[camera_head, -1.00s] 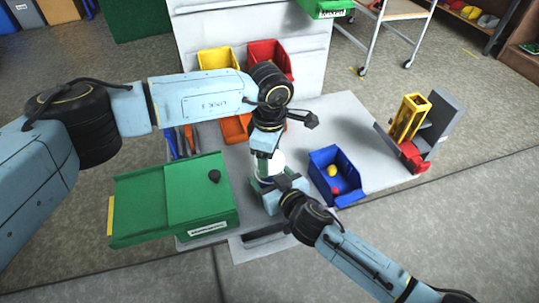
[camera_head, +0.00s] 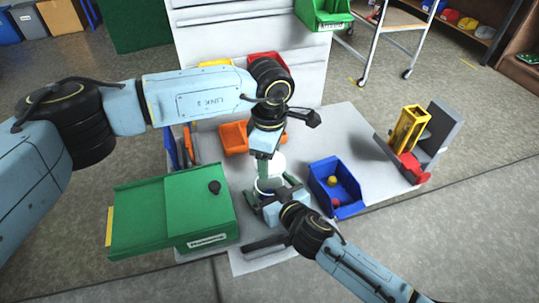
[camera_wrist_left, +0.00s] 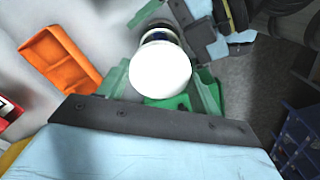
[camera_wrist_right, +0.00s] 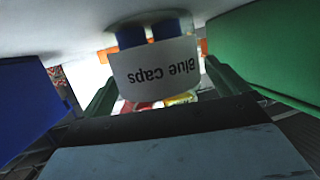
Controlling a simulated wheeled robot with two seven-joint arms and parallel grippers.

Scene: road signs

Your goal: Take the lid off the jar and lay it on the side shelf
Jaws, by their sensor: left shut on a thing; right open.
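The white round lid (camera_head: 279,163) is between the fingers of my left gripper (camera_head: 267,169), which is shut on it. In the left wrist view the lid (camera_wrist_left: 160,70) hides part of the jar (camera_wrist_left: 158,34) beneath it. The lid is above the jar and looks apart from it. The clear jar (camera_head: 265,186) stands upright on the table. In the right wrist view the jar (camera_wrist_right: 155,72) has a "Blue Caps" label and blue caps inside. My right gripper (camera_wrist_right: 170,92) is open, its fingers on either side of the jar. I cannot tell which surface is the side shelf.
A green box (camera_head: 185,205) stands left of the jar, a blue bin (camera_head: 345,205) right of it. An orange bin (camera_head: 234,138) is behind. A yellow holder (camera_head: 407,130) stands at the far right. The grey table (camera_head: 365,150) has clear room between blue bin and holder.

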